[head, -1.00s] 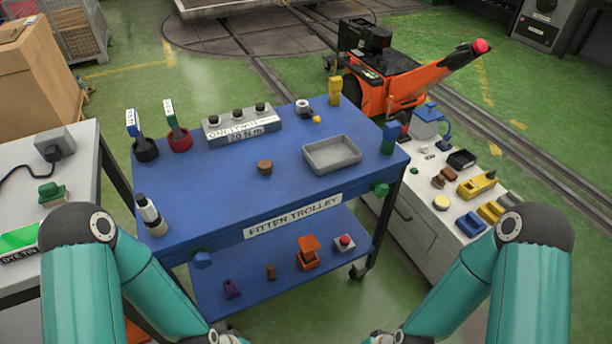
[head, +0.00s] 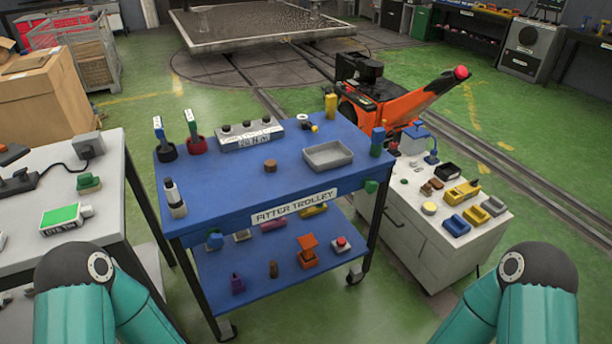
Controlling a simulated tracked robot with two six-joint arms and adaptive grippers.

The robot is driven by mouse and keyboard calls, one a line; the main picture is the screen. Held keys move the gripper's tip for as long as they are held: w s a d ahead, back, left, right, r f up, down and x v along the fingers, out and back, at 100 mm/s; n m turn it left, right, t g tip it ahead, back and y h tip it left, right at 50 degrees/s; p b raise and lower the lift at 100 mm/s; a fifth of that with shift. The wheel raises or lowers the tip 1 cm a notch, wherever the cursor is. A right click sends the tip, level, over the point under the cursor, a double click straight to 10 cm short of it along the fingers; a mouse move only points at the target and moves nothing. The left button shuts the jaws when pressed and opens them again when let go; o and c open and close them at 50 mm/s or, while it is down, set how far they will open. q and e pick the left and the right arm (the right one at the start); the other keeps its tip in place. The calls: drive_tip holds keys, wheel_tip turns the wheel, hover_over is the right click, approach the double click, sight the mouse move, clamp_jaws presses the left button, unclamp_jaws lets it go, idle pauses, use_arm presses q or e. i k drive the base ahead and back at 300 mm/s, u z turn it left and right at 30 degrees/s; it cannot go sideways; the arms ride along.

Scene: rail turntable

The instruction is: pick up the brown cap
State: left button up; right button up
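The brown cap (head: 270,165) is a small round piece lying on the blue top of the fitter trolley (head: 237,200), near the middle, left of a grey tray. Nothing touches it. My two teal arms come in at the bottom left and bottom right corners, well short of the trolley. Both grippers are below the picture's lower edge and out of sight.
On the trolley top stand a grey tray (head: 328,155), a grey block with knobs (head: 247,135), a white bottle (head: 175,198) and two tagged cups. A brown piece (head: 273,269) lies on the lower shelf. A white cabinet (head: 420,235) stands right, a grey table (head: 100,220) left.

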sight(270, 166)
drive_tip(key=u, duration=0.1)
drive_tip(key=i, duration=0.85)
drive_tip(key=u, duration=0.85)
drive_tip(key=k, duration=1.1)
drive_tip(key=z, duration=0.15)
drive_tip(key=i, duration=0.85)
